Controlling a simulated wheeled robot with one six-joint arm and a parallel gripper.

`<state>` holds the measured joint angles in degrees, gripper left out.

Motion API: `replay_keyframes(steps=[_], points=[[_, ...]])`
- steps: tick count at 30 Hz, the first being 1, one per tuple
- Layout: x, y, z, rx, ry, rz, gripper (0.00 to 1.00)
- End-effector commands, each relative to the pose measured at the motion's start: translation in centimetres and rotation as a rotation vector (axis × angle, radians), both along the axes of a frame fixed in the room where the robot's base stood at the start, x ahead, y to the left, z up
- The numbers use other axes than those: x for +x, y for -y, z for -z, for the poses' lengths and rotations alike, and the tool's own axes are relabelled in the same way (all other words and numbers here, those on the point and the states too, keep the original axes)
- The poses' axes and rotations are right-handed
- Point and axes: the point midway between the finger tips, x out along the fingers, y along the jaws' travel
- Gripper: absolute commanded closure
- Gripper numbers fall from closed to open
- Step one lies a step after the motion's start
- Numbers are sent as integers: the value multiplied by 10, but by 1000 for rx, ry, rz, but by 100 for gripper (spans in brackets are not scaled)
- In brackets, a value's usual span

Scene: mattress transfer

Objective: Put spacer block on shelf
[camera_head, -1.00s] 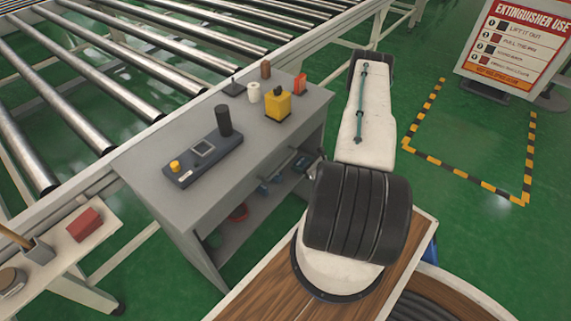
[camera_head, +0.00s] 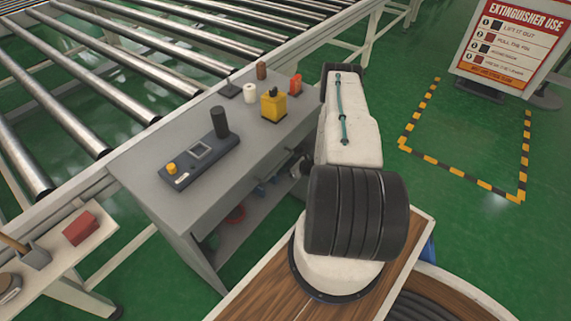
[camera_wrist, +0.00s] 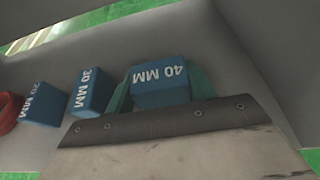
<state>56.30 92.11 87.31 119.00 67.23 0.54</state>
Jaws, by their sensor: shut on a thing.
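In the wrist view, my gripper (camera_wrist: 160,88) has its teal fingers on both sides of a blue spacer block (camera_wrist: 160,75) marked 40 MM and is shut on it. Two more blue blocks, marked 30 MM (camera_wrist: 91,92) and 20 MM (camera_wrist: 42,104), stand in a row to its left. A grey surface lies around the blocks. In the head view, the grey bench has an open lower shelf (camera_head: 236,247) with blue and red things on it.
The bench top (camera_head: 180,150) carries a control box (camera_head: 200,160), a yellow device (camera_head: 274,106) and small items. A red ring (camera_wrist: 9,112) lies left of the blocks. A roller conveyor (camera_head: 100,60) runs behind.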

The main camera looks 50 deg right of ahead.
Motion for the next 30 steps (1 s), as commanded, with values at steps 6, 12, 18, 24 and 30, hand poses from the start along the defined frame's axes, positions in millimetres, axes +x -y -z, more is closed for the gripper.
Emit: replay_keyframes(steps=[6, 12, 18, 24, 30], points=[[0, 0, 3, 0, 0, 0, 24], [0, 0, 3, 0, 0, 0, 24], [-7, 1, -3, 1, -1, 3, 24], [-43, 5, -18, 1, -1, 6, 24], [-82, 8, -35, 0, 0, 4, 24]])
